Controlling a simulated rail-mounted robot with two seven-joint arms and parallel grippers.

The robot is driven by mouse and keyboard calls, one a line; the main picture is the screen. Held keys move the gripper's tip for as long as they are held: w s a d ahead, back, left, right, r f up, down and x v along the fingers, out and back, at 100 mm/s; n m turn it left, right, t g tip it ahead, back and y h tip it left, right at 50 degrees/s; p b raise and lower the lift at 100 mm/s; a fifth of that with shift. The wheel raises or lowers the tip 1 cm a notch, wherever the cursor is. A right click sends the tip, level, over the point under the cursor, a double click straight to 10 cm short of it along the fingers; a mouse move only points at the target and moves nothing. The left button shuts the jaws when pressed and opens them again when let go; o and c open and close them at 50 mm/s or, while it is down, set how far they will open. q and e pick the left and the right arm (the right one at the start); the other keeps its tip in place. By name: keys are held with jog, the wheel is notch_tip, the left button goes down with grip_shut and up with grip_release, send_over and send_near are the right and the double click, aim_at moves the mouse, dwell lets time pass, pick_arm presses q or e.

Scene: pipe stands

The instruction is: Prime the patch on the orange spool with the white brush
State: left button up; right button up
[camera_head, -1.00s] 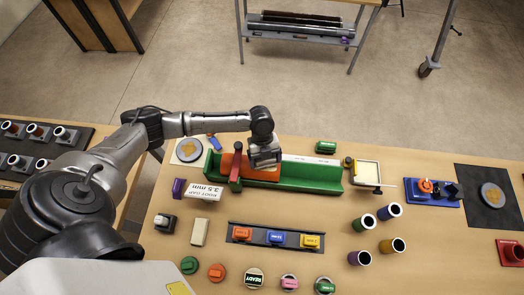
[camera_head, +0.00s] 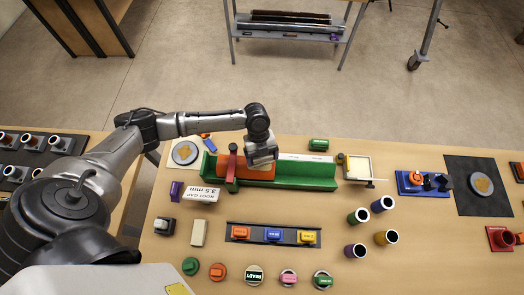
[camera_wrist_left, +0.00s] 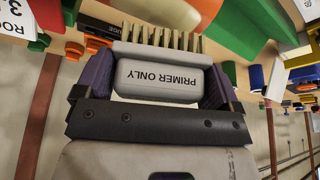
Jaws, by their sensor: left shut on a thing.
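The orange spool (camera_head: 232,168) lies in a long green trough (camera_head: 310,178) near the back of the table. A red upright clamp (camera_head: 232,165) stands at its left part. My left gripper (camera_head: 261,153) is over the spool's right part, and its arm comes in from the left. In the left wrist view it is shut on the white brush (camera_wrist_left: 158,82), marked PRIMER ONLY, with pale bristles pointing away from the palm. The orange spool (camera_wrist_left: 205,10) shows beyond the bristles. I cannot tell whether they touch it. The patch cannot be made out. My right gripper is not in view.
A dark rack (camera_head: 228,237) holds coloured blocks. Several upright cups (camera_head: 358,216) stand to the right. Bare table lies between.

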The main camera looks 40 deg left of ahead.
pick_arm(q)
jog(key=shift+r+p, duration=1.65)
jog(key=shift+r, duration=0.55)
